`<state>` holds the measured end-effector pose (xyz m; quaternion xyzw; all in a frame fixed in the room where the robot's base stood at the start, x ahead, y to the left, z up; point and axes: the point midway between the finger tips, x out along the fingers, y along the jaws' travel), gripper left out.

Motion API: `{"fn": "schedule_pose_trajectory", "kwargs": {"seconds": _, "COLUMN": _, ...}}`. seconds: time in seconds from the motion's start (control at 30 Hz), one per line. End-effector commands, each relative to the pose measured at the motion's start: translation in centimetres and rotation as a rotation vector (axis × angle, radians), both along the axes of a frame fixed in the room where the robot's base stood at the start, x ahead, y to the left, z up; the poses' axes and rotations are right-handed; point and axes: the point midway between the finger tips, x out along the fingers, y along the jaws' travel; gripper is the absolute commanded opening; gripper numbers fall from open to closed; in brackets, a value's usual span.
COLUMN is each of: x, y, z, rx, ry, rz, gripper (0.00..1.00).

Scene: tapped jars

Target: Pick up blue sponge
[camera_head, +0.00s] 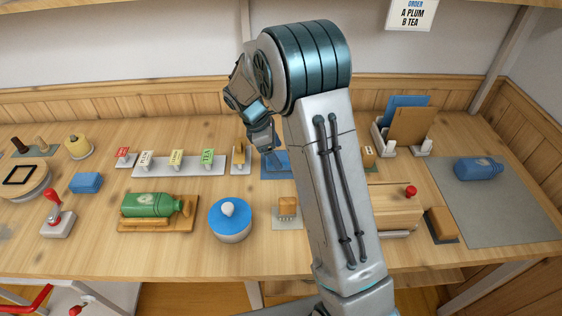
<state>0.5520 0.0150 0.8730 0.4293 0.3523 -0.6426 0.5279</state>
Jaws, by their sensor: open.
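A blue block that looks like the sponge (86,183) lies on the left part of the wooden counter, in front of the yellow-topped item. My gripper (266,147) hangs above the back middle of the counter, well to the right of the block and apart from it. Its fingers are small in view and partly merge with the arm; they look empty. My arm hides part of the counter right of the middle.
A green bottle (149,205) lies on a wooden tray, with a red-handled stamp (54,213) to its left. A blue-lidded jar (230,220) stands centre front. A labelled rack (178,164) stands behind. A blue bottle (478,168) lies on a grey mat (500,215) at right.

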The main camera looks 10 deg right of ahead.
Motion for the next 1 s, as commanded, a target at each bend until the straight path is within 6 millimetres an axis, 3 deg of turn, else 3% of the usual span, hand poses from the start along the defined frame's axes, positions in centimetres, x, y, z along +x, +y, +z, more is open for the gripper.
{"fn": "schedule_pose_trajectory", "kwargs": {"seconds": 0.2, "x": -0.2, "y": -1.2, "z": -2.8, "rx": 0.000, "ry": 0.002, "rz": -0.001, "gripper": 0.75}}
{"fn": "schedule_pose_trajectory", "kwargs": {"seconds": 0.5, "x": -0.2, "y": -1.4, "z": -3.3, "rx": 0.001, "ry": -0.001, "rz": -0.001, "gripper": 0.75}}
{"fn": "schedule_pose_trajectory", "kwargs": {"seconds": 0.67, "x": -0.2, "y": -1.4, "z": -3.3, "rx": 0.001, "ry": -0.001, "rz": -0.001, "gripper": 0.31}}
{"fn": "schedule_pose_trajectory", "kwargs": {"seconds": 0.7, "x": -0.2, "y": -1.4, "z": -3.3, "rx": 0.001, "ry": -0.001, "rz": -0.001, "gripper": 0.28}}
{"fn": "schedule_pose_trajectory", "kwargs": {"seconds": 1.0, "x": -0.2, "y": -1.4, "z": -3.2, "rx": 0.001, "ry": -0.001, "rz": -0.001, "gripper": 0.28}}
